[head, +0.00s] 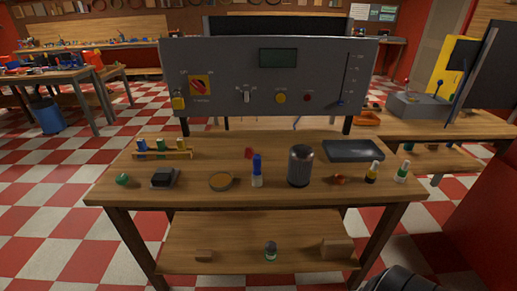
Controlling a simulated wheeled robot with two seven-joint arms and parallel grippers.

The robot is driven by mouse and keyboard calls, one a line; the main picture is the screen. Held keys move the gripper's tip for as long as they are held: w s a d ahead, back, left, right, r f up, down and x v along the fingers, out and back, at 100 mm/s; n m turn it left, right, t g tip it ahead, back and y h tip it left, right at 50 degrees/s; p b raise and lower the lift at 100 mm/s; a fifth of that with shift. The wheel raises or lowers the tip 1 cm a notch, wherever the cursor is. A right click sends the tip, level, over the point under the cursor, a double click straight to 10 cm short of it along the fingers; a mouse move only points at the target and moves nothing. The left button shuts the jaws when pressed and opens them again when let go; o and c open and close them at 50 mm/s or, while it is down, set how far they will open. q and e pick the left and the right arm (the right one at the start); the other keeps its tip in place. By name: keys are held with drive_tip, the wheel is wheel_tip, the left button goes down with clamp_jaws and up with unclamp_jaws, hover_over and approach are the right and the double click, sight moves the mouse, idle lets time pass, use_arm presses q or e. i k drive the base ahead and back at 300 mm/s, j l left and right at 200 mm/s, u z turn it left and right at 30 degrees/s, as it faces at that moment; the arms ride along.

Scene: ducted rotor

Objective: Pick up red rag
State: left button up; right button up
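No cloth is clearly recognisable as a red rag. A small red item (249,154) lies on the wooden table near its back middle, too small to tell if it is a folded rag. A red-orange item (340,179) lies near the front right, between a dark metal canister and a small yellow-labelled bottle; its kind is also unclear. A dark rounded part at the bottom right edge looks like part of my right arm, but no fingers show. My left gripper is out of the picture.
A grey control panel (268,75) stands behind. A lower shelf (225,236) holds several small items.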

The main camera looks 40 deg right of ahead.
sight(250, 152)
drive_tip(key=z, duration=1.15)
